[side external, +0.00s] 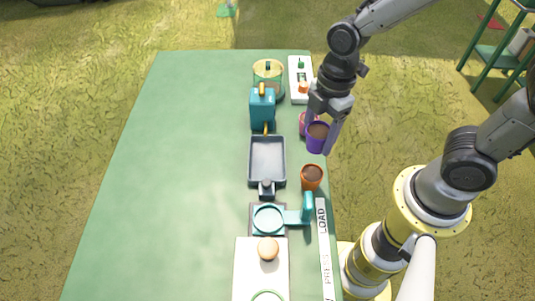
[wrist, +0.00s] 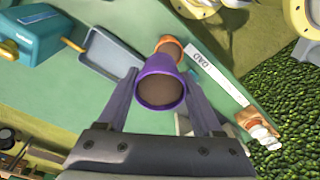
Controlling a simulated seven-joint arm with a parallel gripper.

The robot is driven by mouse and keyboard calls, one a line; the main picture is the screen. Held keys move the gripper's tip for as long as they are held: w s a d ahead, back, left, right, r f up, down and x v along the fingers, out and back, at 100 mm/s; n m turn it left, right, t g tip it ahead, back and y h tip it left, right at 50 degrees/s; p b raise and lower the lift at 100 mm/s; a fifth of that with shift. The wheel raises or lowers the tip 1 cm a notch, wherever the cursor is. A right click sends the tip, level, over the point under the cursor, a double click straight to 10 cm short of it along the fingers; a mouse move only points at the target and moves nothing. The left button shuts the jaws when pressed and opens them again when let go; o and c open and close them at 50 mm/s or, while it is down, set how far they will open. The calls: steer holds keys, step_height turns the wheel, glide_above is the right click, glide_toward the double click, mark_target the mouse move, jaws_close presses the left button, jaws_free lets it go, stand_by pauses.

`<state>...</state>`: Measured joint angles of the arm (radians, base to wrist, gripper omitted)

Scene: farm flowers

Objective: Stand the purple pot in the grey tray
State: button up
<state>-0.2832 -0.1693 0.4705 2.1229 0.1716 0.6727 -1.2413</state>
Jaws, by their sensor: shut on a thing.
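The purple pot (side external: 318,138), filled with brown soil, is held between the fingers of my gripper (side external: 321,135). It also shows in the wrist view (wrist: 161,91), with a finger of my gripper (wrist: 160,105) on each side. It looks upright and raised over the table's right edge, to the right of the grey tray. The grey tray (side external: 267,138) lies on the green table and looks empty. In the wrist view the tray (wrist: 114,58) is partly hidden behind the left finger and the pot.
An orange pot (side external: 311,178) stands right of the tray's near end. A teal box (side external: 262,110) stands beyond the tray; a teal ring fixture (side external: 268,218) lies nearer. The table's left side (side external: 180,180) is clear.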

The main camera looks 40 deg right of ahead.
steer(key=w+a+f, duration=0.1)
steer(key=w+f, duration=0.1)
steer(key=w, duration=0.1)
steer(key=w+a+f, duration=0.1)
steer(key=w+f, duration=0.2)
steer(key=w, duration=0.1)
steer(key=w+a+f, duration=0.2)
steer(key=w+f, duration=0.1)
steer(key=shift+w+f, duration=0.2)
steer(key=shift+w, duration=0.1)
steer(key=shift+w+a+f, duration=0.1)
steer(key=shift+w+f, duration=0.05)
steer(key=shift+f, duration=0.8)
steer(key=shift+w+f, duration=0.1)
steer(key=shift+f, duration=0.8)
steer(key=shift+f, duration=0.15)
steer(key=o, duration=1.4)
steer(key=r, duration=0.4)
steer(key=d+r, duration=0.1)
steer(key=r, duration=0.7)
steer(key=shift+s+d+r, duration=0.15)
steer(key=shift+d+r, duration=0.05)
